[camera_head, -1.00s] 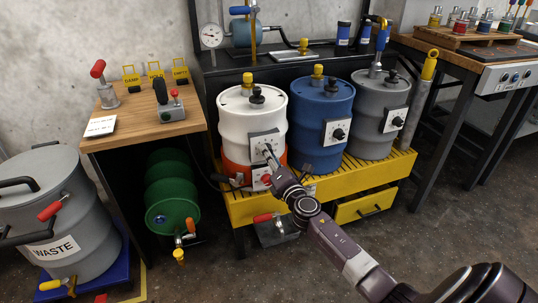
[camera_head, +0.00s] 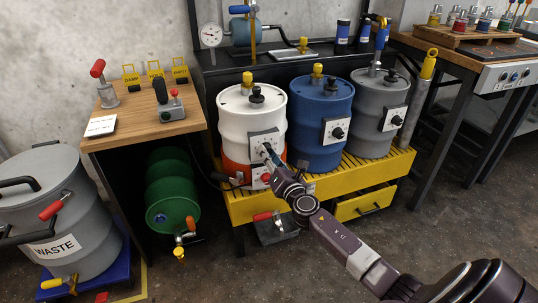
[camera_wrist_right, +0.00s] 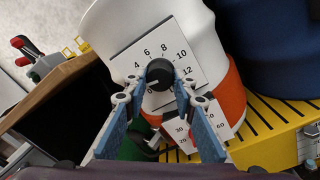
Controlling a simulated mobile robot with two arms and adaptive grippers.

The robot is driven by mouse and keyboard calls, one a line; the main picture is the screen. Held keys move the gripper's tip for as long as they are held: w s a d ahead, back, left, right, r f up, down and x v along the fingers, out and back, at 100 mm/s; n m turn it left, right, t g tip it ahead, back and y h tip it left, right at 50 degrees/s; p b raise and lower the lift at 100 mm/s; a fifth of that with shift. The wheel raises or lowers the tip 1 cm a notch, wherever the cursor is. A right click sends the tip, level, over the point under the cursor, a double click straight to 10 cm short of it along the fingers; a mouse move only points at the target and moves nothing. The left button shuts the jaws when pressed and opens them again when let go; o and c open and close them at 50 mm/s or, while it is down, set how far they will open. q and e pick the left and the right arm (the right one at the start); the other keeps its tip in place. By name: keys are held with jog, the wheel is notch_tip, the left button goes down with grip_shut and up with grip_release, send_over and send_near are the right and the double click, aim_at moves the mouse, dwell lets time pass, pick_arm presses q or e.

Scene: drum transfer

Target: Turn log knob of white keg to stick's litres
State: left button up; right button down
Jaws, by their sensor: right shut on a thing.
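The white keg (camera_head: 240,120) has an orange lower band and stands at the left of the row of kegs. Its upper white dial plate (camera_head: 256,138) carries a black log knob, which shows in the right wrist view (camera_wrist_right: 160,72). The plate's numbers run from 0 to 12. A small white mark on the knob points to the lower left, near 0. My right gripper (camera_head: 269,155) is shut on this knob, its blue-padded fingers (camera_wrist_right: 159,88) on either side. My left gripper is out of view. I cannot read any litres on a stick.
A second, lower dial plate (camera_wrist_right: 213,124) sits close under the fingers. A blue keg (camera_head: 322,105) and a grey keg (camera_head: 372,125) stand to the right on the yellow slatted stand (camera_head: 240,208). A yellow-topped rod (camera_head: 430,62) stands beside the grey keg.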

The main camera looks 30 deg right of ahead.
jog(key=shift+f, duration=0.15)
jog(key=c, duration=1.6)
grip_release()
jog(key=shift+s, duration=0.1)
jog(key=s+a, duration=0.2)
jog(key=s, duration=0.9)
jog(key=shift+s+a, duration=0.2)
jog(key=shift+s, duration=0.1)
